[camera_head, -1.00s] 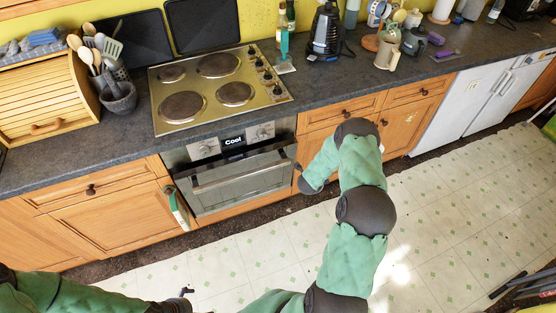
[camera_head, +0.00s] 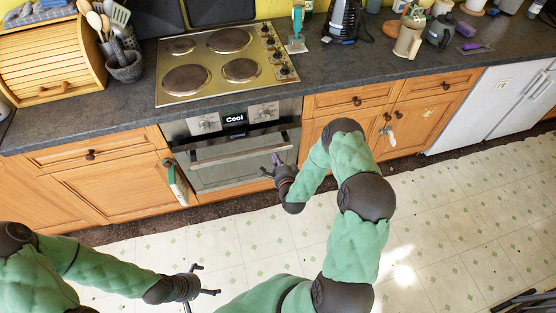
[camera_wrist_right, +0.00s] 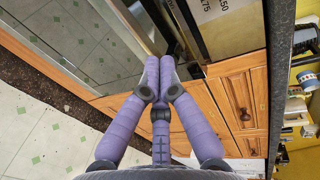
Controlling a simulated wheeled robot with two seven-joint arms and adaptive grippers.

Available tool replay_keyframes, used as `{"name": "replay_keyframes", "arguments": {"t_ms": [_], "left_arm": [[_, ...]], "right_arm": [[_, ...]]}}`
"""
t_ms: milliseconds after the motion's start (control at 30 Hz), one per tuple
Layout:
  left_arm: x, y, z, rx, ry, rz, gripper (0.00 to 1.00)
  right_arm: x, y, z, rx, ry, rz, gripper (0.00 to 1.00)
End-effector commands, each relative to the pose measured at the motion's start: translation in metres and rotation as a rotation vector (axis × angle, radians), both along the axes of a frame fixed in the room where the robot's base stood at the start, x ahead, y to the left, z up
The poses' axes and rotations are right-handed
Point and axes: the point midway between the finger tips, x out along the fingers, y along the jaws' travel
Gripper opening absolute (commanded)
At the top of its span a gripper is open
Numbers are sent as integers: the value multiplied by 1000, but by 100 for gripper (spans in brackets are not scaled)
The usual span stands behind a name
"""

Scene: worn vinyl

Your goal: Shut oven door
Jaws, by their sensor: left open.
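The oven (camera_head: 235,120) has a steel front, a "Cool" display and a glass door (camera_head: 225,175) with a horizontal handle. The door stands close to upright, with a dark band between it and the control panel; I cannot tell whether it is fully closed. My right gripper (camera_head: 275,163) is in front of the door's right half. In the right wrist view its purple fingers (camera_wrist_right: 160,70) converge with nothing visible between them, close to the door's upper edge; contact is unclear. The door glass (camera_wrist_right: 80,35) reflects floor tiles. My left gripper (camera_head: 204,281) is open and empty over the floor.
A hob (camera_head: 220,88) is set in the dark worktop (camera_head: 400,72) above the oven. Wooden cabinets (camera_head: 100,195) flank the oven; a white appliance (camera_head: 480,105) stands right. The tiled floor (camera_head: 440,210) is mostly clear.

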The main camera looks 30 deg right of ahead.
Motion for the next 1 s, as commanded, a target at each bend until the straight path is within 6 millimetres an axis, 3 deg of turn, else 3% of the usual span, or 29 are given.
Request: {"name": "replay_keyframes", "arguments": {"t_ms": [300, 500, 700, 1000], "left_arm": [[0, 0, -18, 0, 0, 0, 100], [0, 0, -25, 0, 1, 0, 100], [0, 0, -28, 0, 1, 0, 100], [0, 0, -28, 0, 1, 0, 100]], "right_arm": [[57, -17, -15, -1, -1, -2, 0], [85, -25, -12, -1, -1, -2, 0], [98, -29, -10, 0, 1, -2, 0], [101, -30, -9, 0, 2, -3, 0]]}}
